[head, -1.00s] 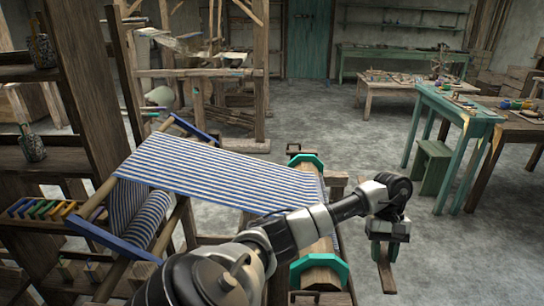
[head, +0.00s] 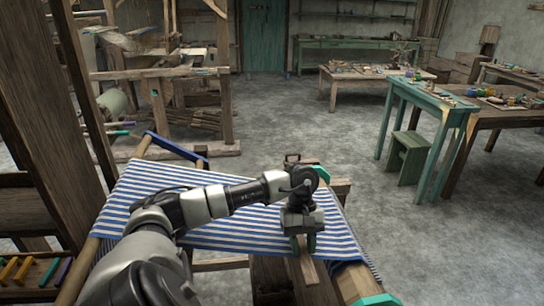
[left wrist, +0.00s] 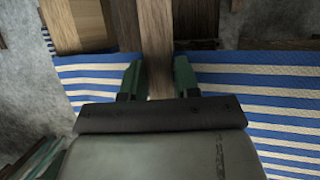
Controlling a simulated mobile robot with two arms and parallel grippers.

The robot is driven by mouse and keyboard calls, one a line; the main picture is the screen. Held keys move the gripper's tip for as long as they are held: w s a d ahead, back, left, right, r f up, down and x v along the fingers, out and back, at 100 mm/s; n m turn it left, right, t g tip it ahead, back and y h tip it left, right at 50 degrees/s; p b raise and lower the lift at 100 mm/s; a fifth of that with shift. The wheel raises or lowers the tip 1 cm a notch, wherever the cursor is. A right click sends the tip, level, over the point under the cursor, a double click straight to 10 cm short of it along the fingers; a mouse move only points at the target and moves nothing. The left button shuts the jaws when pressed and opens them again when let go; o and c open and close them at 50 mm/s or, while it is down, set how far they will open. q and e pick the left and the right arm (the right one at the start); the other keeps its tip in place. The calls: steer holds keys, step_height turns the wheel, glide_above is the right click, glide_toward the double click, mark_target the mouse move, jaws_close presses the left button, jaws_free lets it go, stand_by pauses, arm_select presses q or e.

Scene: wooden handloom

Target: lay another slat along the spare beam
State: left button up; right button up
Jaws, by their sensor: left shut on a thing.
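My left gripper (head: 303,241) is shut on a narrow brown wooden slat (head: 308,270), with the green fingers on either side of it. In the left wrist view the slat (left wrist: 157,38) runs away between the fingertips (left wrist: 157,80). A wooden beam (head: 350,283) with teal end pieces lies below and beside the gripper; I cannot tell if it is the spare beam. Blue-and-white striped cloth (head: 240,235) reaches up to this beam. I cannot tell whether the slat touches beam or cloth. My right gripper is not in view.
Several coloured pieces (head: 28,272) lie on a shelf at the lower left. A dark wooden upright (head: 85,120) stands at the left. A teal table (head: 430,97) and green stool (head: 407,157) stand to the right, with clear floor (head: 300,120) between.

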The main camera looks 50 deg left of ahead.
mark_target(353, 261)
arm_select(q)
steer(key=shift+a, duration=0.1)
steer(key=shift+w+d+f+b, duration=0.2)
steer(key=shift+w+d+f, duration=0.3)
steer(key=shift+w+d, duration=0.55)
steer(key=shift+w+d+f+b, duration=0.2)
steer(key=shift+w+d+f, duration=0.3)
steer(key=shift+w, duration=0.95)
steer(key=shift+w+d+f+b, duration=0.2)
steer(key=shift+w+d+f, duration=0.25)
steer(key=shift+w+d, duration=0.6)
steer(key=shift+w+f+b, duration=0.25)
steer(key=shift+w+b, duration=0.4)
steer(key=shift+w, duration=0.1)
steer(key=shift+w+d+f+b, duration=0.15)
steer(key=shift+w+d+b, duration=0.3)
steer(key=shift+w+b, duration=0.3)
steer(key=shift+w+d+f+b, duration=0.15)
steer(key=shift+w+d+b, duration=0.35)
steer(key=shift+w, duration=0.35)
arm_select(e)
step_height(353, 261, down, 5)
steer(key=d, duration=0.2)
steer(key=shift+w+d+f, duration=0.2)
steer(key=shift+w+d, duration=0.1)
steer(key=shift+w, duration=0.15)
arm_select(q)
steer(key=shift+a, duration=0.1)
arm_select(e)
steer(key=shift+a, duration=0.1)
